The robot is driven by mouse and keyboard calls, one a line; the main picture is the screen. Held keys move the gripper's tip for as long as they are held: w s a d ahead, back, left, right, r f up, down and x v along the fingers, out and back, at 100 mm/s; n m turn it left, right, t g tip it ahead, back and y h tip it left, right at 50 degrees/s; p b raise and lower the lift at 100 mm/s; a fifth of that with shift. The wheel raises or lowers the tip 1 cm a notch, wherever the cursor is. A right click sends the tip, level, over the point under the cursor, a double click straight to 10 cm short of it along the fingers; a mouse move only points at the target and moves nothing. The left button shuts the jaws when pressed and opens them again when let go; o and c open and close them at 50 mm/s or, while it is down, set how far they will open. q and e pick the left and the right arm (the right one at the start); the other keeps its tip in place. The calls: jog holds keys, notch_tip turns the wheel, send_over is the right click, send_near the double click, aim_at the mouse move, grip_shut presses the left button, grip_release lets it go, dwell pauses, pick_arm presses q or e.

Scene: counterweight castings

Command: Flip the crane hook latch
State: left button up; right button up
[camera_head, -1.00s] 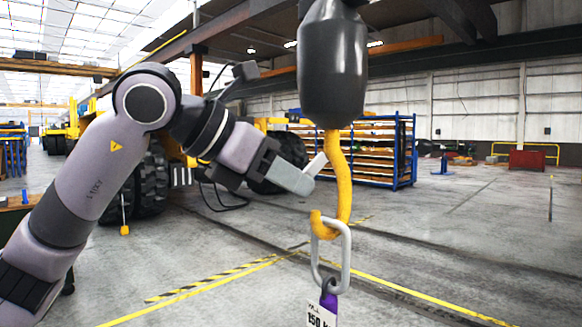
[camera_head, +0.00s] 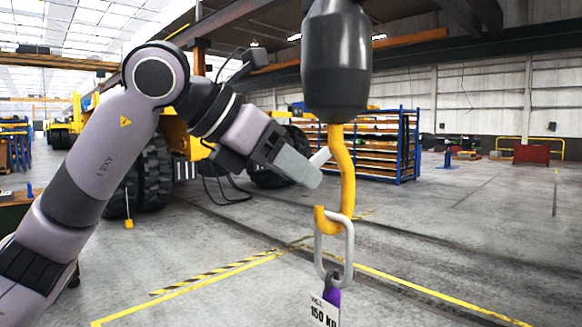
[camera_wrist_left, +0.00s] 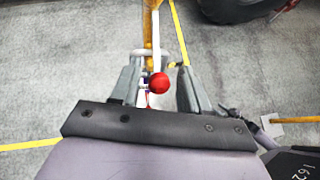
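A yellow crane hook (camera_head: 347,180) hangs below a dark hook block (camera_head: 336,65). Its pale latch (camera_head: 320,157) juts to the left from the hook. In the left wrist view the latch (camera_wrist_left: 156,40) is a whitish bar, with a red ball (camera_wrist_left: 158,83) at its near end. My left gripper (camera_head: 314,180) is just left of the hook at the latch. In the wrist view its fingers (camera_wrist_left: 159,70) stand apart on either side of the red ball, with gaps visible. The head view hides the ball behind the fingers. My right gripper is out of view.
A grey link (camera_head: 348,250) hangs in the hook's bowl, with a purple strap (camera_head: 332,292) and a 150 kg tag (camera_head: 324,310) below. Behind are a blue rack (camera_head: 417,145) and a large-wheeled yellow vehicle (camera_head: 170,130). Open floor surrounds the hook.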

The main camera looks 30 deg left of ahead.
pick_arm(q)
jog(key=b+v, duration=0.1)
jog(key=v, duration=0.6)
jog(key=shift+c, duration=0.3)
